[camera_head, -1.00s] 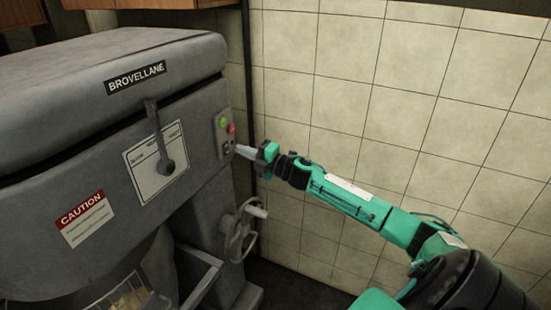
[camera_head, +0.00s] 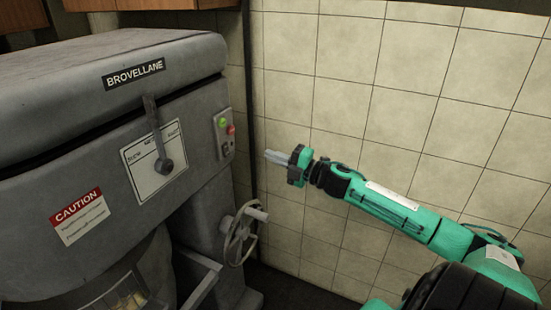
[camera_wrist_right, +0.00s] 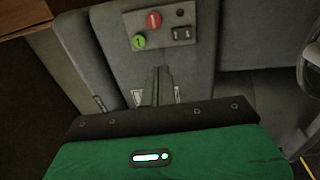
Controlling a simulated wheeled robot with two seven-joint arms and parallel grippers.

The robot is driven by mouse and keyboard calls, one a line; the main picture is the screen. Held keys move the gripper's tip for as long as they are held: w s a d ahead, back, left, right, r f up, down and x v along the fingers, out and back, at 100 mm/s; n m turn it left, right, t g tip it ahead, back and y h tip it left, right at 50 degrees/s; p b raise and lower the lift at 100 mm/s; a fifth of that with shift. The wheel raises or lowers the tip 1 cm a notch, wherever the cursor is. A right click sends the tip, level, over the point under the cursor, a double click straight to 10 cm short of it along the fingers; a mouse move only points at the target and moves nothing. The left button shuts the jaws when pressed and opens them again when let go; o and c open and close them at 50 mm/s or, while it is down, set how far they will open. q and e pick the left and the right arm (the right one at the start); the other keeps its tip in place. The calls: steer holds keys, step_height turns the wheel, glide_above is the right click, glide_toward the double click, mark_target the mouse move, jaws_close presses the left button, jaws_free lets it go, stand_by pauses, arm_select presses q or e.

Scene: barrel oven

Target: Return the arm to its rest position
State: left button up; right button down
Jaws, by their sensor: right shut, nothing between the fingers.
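My right arm (camera_head: 395,203) is green and black and comes in from the lower right in the head view. Its gripper (camera_head: 272,156) is shut and empty, pointing left. It is apart from the grey mixer's control panel (camera_head: 224,134), with the tiled wall behind it. In the right wrist view the shut fingers (camera_wrist_right: 158,88) point toward the panel, which has a green button (camera_wrist_right: 138,41), a red button (camera_wrist_right: 153,20) and a black switch (camera_wrist_right: 181,34). My left gripper is not in view.
The grey mixer (camera_head: 110,150) fills the left side. Its lever (camera_head: 158,140), caution label (camera_head: 79,216) and side handwheel (camera_head: 240,230) face the room. A wire guard (camera_head: 115,295) shows at the lower left. The tiled wall (camera_head: 330,100) stands behind my arm.

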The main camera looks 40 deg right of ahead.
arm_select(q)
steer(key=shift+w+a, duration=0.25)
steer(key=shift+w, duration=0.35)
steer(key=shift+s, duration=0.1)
